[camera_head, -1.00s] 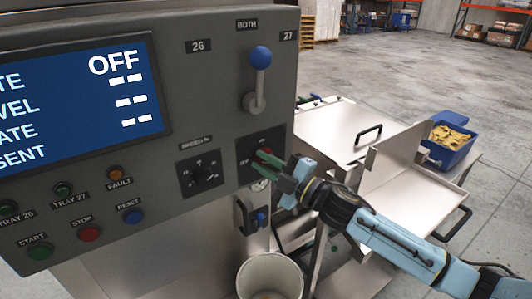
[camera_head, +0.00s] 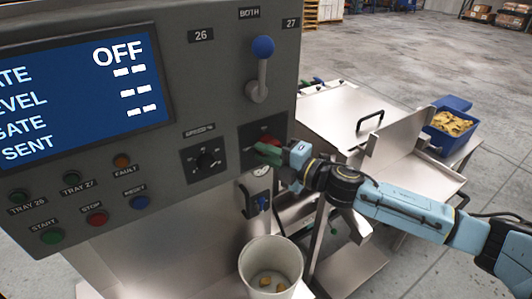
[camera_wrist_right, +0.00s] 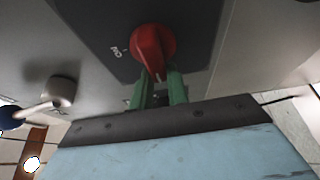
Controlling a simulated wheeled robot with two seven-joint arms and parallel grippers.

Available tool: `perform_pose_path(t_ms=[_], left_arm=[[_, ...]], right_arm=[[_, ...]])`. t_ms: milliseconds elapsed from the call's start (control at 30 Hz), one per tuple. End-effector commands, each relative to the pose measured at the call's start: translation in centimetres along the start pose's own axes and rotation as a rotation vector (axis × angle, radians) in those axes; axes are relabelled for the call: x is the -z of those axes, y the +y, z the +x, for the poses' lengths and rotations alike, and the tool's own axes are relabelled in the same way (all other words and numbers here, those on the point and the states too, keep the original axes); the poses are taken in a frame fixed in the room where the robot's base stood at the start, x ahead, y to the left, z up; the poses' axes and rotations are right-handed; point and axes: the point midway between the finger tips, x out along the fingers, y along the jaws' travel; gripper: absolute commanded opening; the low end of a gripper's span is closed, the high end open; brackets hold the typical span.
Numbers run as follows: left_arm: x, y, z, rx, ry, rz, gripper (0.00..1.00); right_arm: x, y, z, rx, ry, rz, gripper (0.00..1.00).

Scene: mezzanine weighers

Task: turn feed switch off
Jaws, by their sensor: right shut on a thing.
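The feed switch is a red rotary knob (camera_head: 268,141) on a dark plate at the right side of the grey control panel (camera_head: 225,110). In the right wrist view the red knob (camera_wrist_right: 153,47) shows large, with its narrow end pointing down between the green fingers. My right gripper (camera_head: 266,153) is at the knob, its green fingers (camera_wrist_right: 160,88) shut on its lower end. The fingers partly cover the knob and its labels in the head view. The display (camera_head: 80,90) reads OFF in its top line. My left gripper is not in view.
A lever with a blue ball (camera_head: 263,47) stands above the switch, and a black dial (camera_head: 207,160) is to its left. Several push buttons line the lower panel. A white bucket (camera_head: 290,252) holding a few pieces stands below. A blue bin (camera_head: 455,128) is at the right.

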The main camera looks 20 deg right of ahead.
Motion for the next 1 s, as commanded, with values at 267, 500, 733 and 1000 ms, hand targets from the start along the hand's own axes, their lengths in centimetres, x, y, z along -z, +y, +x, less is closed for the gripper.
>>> perform_pose_path(t_ms=[267,500,733,1000], left_arm=[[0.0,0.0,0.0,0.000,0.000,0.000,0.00],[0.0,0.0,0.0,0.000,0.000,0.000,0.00],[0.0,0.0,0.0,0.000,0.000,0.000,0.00],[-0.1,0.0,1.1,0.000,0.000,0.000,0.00]], right_arm=[[-0.3,-0.1,-0.1,0.004,-0.007,-0.005,0.00],[-0.2,-0.1,0.0,0.003,-0.005,-0.004,0.38],[-0.1,0.0,-0.1,0.001,-0.002,-0.003,0.38],[-0.1,-0.4,-2.5,0.004,-0.002,-0.003,0.38]])
